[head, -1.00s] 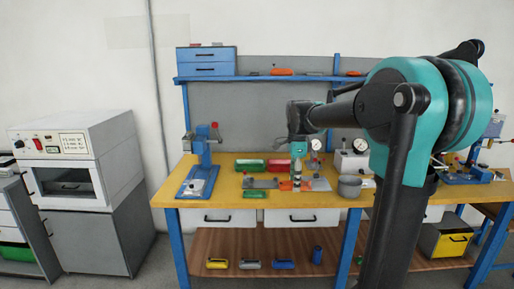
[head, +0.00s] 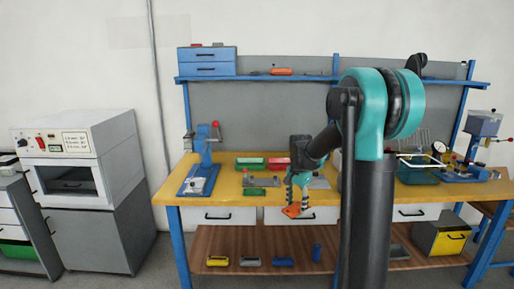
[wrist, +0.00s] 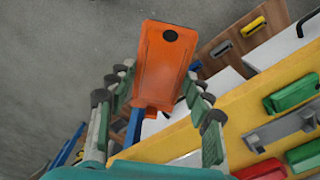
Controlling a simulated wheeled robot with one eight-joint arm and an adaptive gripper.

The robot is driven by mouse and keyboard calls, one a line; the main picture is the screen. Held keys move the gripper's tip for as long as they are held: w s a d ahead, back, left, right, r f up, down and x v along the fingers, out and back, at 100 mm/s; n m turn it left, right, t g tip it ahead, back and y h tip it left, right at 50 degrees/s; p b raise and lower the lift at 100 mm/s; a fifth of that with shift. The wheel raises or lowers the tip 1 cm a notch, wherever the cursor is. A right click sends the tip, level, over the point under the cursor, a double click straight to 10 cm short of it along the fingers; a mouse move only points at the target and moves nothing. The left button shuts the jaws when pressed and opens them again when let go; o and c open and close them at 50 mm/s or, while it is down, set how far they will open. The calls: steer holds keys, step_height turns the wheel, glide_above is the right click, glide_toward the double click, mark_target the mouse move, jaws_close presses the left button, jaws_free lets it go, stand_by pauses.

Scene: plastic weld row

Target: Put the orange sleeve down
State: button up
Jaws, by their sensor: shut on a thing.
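The orange sleeve (wrist: 165,65) is a flat-sided orange piece with a dark round spot near one end. My gripper (wrist: 155,95) is shut on it, with the fingers on both its sides in the wrist view. In the head view my gripper (head: 297,204) hangs at the front edge of the yellow bench top (head: 230,195), with the orange sleeve (head: 291,211) at its fingertips. The sleeve is clear of the bench, in front of the drawers.
Red and green trays (head: 250,162) and a grey plate lie on the bench. A blue press (head: 203,160) stands at its left. The lower wooden shelf (head: 235,244) holds several small coloured pieces. A white oven (head: 75,160) stands at far left.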

steer(key=d+f+n, duration=0.2)
steer(key=f+n, duration=0.3)
steer(key=f, duration=0.3)
steer(key=d+f+n, duration=0.1)
steer(key=f+n, duration=0.4)
steer(key=f, duration=0.4)
steer(key=shift+s+d+f, duration=0.25)
steer(key=shift+s+d, duration=0.1)
steer(key=shift+s, duration=0.05)
